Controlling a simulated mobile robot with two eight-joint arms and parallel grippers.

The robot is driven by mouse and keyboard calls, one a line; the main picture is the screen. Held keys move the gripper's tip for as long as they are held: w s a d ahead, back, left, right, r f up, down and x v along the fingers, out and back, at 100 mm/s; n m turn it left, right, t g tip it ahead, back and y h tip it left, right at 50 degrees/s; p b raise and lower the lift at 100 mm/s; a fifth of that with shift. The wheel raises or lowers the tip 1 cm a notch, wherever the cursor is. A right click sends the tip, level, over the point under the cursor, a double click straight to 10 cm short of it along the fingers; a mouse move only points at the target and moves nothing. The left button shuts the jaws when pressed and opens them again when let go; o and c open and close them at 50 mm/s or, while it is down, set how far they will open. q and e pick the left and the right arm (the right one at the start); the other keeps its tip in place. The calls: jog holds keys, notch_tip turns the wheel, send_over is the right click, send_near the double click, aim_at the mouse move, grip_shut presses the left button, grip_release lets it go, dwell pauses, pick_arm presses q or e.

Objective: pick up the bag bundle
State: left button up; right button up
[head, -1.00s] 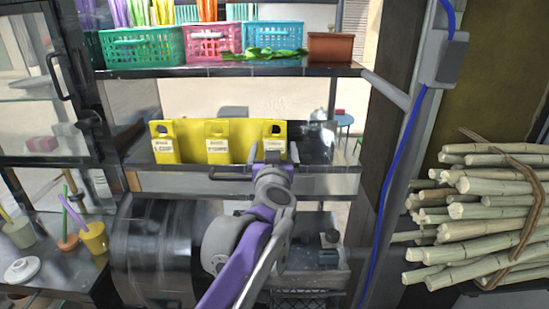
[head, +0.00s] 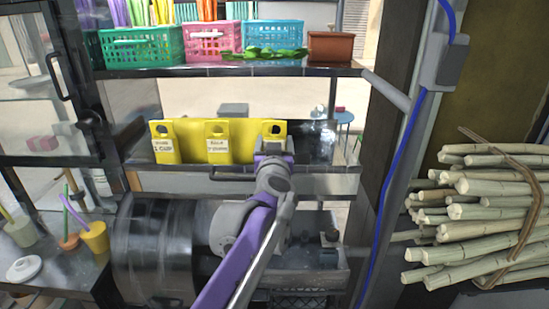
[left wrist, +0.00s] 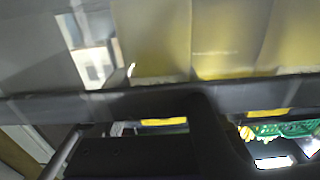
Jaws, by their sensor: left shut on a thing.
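The bag bundle (head: 232,145) is a row of yellow bags with holed tabs and white labels, in the long metal tray below the upper shelf. It also shows as large, blurred yellow panels in the left wrist view (left wrist: 225,40). My left gripper (head: 273,145) is at the bundle's right end, shut on it just below the right tab's hole. The gripper covers the right label, and its fingertips are hard to make out. My right gripper is not in view.
Above is a shelf (head: 200,71) with coloured baskets and a brown box (head: 335,47). A dark metal drum (head: 150,250) stands below left. A post with a blue cable (head: 388,190) and stacked cane (head: 480,215) are on the right.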

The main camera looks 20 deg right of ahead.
pick_arm(q)
jog(key=shift+r, duration=0.1)
notch_tip(320, 180, up, 18)
jog(key=shift+f+p, duration=0.1)
jog(key=shift+p, duration=0.95)
